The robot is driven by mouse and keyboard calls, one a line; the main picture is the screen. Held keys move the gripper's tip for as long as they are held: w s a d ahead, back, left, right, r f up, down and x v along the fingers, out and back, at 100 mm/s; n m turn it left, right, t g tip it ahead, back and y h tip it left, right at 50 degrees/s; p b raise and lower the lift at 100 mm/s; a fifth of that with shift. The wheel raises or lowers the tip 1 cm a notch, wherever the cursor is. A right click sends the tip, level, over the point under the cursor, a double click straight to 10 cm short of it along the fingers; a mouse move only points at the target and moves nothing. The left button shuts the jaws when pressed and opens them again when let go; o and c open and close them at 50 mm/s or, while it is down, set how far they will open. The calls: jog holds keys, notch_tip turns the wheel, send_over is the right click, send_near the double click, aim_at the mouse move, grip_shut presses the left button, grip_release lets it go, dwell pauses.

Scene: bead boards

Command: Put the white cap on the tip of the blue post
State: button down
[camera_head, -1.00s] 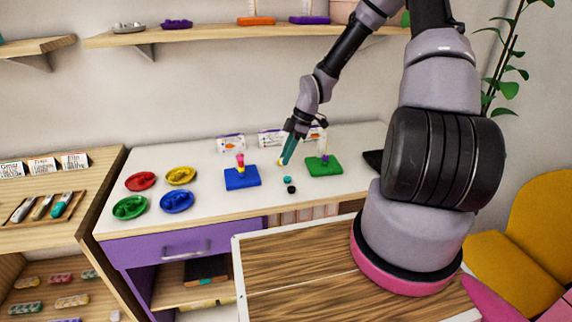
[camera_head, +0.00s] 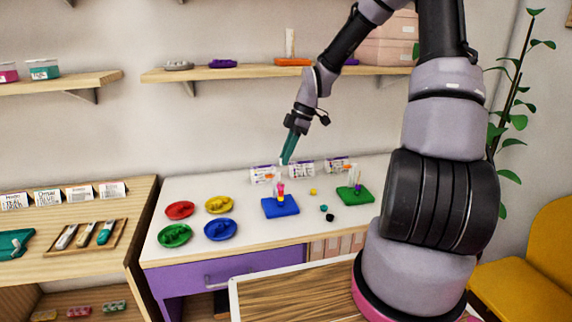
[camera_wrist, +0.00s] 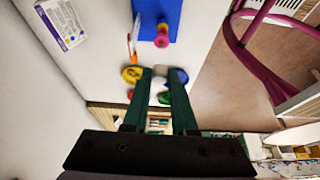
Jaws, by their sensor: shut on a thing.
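My gripper (camera_head: 286,161) is above the back of the white table, its teal fingers pointing down. In the wrist view its fingertips (camera_wrist: 160,74) close on a small whitish piece, seemingly the white cap (camera_wrist: 160,72); it is too small to make out in the head view. The blue board (camera_head: 280,208) lies on the table below and in front of the gripper. A post with pink and yellow beads (camera_head: 281,190) stands on it. The wrist view shows the blue board (camera_wrist: 172,12) and a pink bead (camera_wrist: 162,37), apart from the fingers.
A green board (camera_head: 354,196) with a post stands to the right. A yellow bead (camera_head: 313,191), a teal bead (camera_head: 323,208) and a black bead (camera_head: 330,217) lie loose between. Red, yellow, green and blue dishes (camera_head: 220,229) are at left. Cards (camera_head: 301,169) stand at the back.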

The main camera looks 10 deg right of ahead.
aim_at(283, 185)
jog(key=shift+a+r, duration=0.1)
jog(key=shift+a, duration=0.3)
jog(key=shift+a+f, duration=0.1)
jog(key=shift+f, duration=2.35)
jog(key=shift+f, duration=1.05)
jog(key=c, duration=0.6)
grip_release()
jog(key=shift+c, duration=0.2)
jog(key=shift+r, duration=0.1)
